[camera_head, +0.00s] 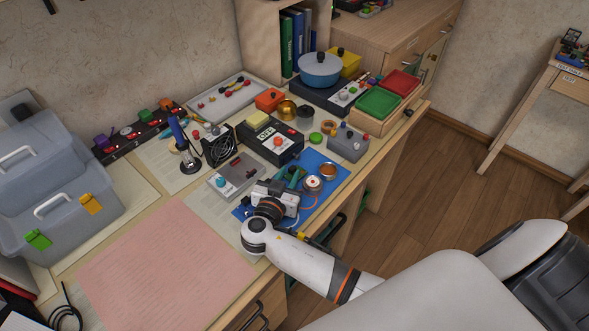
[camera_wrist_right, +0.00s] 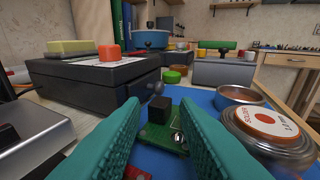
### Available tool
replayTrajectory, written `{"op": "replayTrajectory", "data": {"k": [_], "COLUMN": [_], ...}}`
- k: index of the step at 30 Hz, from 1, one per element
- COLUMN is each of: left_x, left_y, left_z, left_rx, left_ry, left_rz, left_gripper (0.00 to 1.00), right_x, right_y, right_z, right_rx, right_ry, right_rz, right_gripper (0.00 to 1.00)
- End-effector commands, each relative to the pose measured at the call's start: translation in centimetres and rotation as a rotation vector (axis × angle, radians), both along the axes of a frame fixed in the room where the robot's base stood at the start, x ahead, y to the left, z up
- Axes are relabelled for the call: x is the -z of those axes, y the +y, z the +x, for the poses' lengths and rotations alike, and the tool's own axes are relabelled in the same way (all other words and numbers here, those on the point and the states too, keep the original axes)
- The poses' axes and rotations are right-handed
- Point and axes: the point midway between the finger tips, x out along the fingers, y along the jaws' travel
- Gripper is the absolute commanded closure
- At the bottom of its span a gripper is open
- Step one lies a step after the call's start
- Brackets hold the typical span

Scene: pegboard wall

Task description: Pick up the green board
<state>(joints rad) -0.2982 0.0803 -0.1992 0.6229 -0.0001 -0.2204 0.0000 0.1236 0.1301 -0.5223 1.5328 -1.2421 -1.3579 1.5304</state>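The green board (camera_wrist_right: 163,141), a small circuit board with a black block on top, lies on the blue mat (camera_wrist_right: 203,98) in the right wrist view. My right gripper (camera_wrist_right: 160,112) is open, with a teal finger on either side of the board. I cannot tell whether either finger touches it. In the head view my right gripper (camera_head: 294,178) reaches over the blue mat (camera_head: 328,183), and the board is hidden or too small to make out there. My left gripper is not in view.
A solder tin (camera_wrist_right: 268,130) stands close to the right finger, with a copper-coloured round dish (camera_wrist_right: 240,96) behind it. A dark box with an orange button (camera_wrist_right: 92,75) stands at the left. A pink sheet (camera_head: 165,265) covers a clear stretch of the table.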

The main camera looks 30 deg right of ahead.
Motion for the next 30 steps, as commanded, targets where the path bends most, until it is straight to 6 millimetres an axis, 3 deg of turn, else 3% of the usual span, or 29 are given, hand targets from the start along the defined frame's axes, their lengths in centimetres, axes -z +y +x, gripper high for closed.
{"op": "replayTrajectory", "data": {"k": [9,14,15,25,30], "left_x": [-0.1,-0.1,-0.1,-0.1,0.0], "left_y": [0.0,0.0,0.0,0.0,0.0], "left_z": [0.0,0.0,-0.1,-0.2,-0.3], "left_rx": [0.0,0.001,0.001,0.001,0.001], "left_ry": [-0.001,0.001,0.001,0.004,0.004], "left_rz": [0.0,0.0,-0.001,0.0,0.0], "left_gripper": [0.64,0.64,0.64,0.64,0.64], "right_x": [0.2,0.2,0.2,-0.1,-2.3], "right_y": [-0.5,-0.5,-0.5,-0.5,-0.5], "right_z": [0.5,0.5,0.5,0.5,0.5], "right_rx": [0.0,0.0,0.0,-0.001,0.0], "right_ry": [-0.001,0.0,0.0,-0.001,-0.005], "right_rz": [0.002,0.001,0.001,0.002,0.005], "right_gripper": [0.72,0.98,1.0,1.0,1.0]}}
